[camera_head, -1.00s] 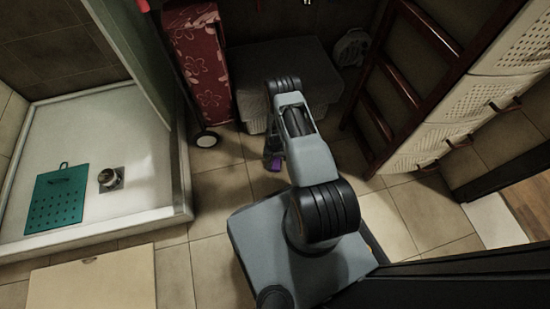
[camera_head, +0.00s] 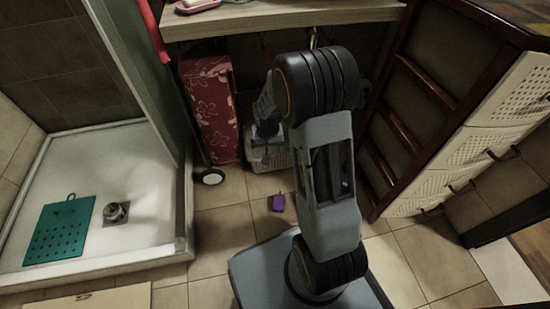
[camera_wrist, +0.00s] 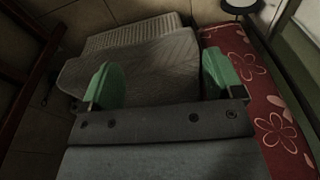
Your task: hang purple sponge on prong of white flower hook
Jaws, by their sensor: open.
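The purple sponge (camera_head: 277,202) lies on the tiled floor, in the head view, left of my arm and in front of the grey box. It does not show in the wrist view. My gripper (camera_wrist: 160,78) has its two green fingers wide apart in the wrist view, with nothing between them. In the head view my gripper is dark and small, up and left of the sponge and apart from it. I cannot make out the white flower hook in any view.
A red flowered case (camera_head: 211,112) on wheels stands beside the shower tray (camera_head: 150,165). A teal mat (camera_head: 58,232) lies in the tray. A countertop (camera_head: 265,22) spans the back. A dark wooden ladder frame and white drawers (camera_head: 470,150) stand at right. Floor around the sponge is clear.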

